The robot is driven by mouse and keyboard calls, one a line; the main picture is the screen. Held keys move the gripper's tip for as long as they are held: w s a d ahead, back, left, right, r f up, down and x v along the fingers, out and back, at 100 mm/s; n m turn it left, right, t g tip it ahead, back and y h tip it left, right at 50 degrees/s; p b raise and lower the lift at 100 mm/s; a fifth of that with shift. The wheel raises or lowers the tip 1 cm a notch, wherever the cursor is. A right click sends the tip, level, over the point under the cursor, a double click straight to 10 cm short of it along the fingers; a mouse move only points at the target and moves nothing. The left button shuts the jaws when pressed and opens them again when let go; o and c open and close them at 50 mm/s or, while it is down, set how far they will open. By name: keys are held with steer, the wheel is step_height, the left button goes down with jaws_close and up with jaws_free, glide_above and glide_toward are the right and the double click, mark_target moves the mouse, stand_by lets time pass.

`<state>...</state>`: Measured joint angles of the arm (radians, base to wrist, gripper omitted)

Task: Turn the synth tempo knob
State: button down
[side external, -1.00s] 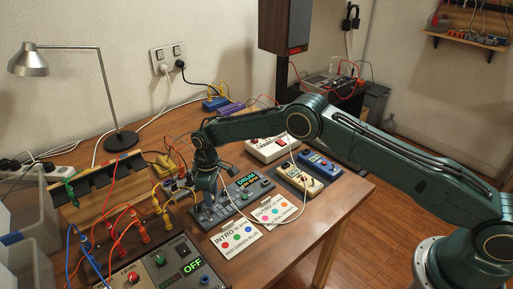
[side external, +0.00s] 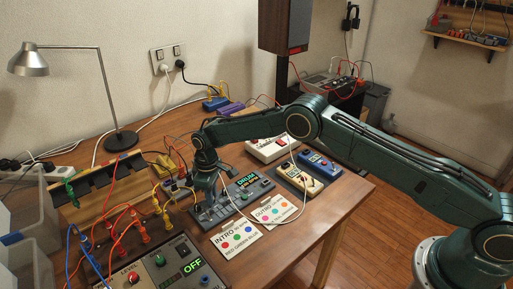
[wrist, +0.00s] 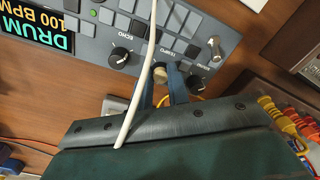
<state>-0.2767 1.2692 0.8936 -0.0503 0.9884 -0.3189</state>
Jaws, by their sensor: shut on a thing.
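The drum machine (side external: 232,205) is a grey synth flat on the table, with a display reading DRUM; in the wrist view the display (wrist: 55,33) also reads 100 BPM. My gripper (side external: 206,203) points down at the near left end of its panel. In the wrist view my gripper (wrist: 161,88) has its blue fingers shut on a tan-topped round knob (wrist: 160,74). The black ECHO knob (wrist: 120,56) is to the left. A white cable crosses in front, hiding part of the panel.
A silver lever (wrist: 214,48) stands near the held knob. INTRO (side external: 236,238) and OUTRO (side external: 273,210) cards lie along the drum machine's near side. A synth box showing OFF (side external: 180,268), patch cables and a rack (side external: 100,187) crowd the left.

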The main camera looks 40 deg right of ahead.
steer(key=shift+m, duration=0.3)
steer(key=m, duration=1.1)
steer(key=shift+s+a+m, duration=0.1)
steer(key=shift+m, duration=0.2)
steer(key=c, duration=1.3)
jaws_free()
steer(key=shift+c, duration=0.2)
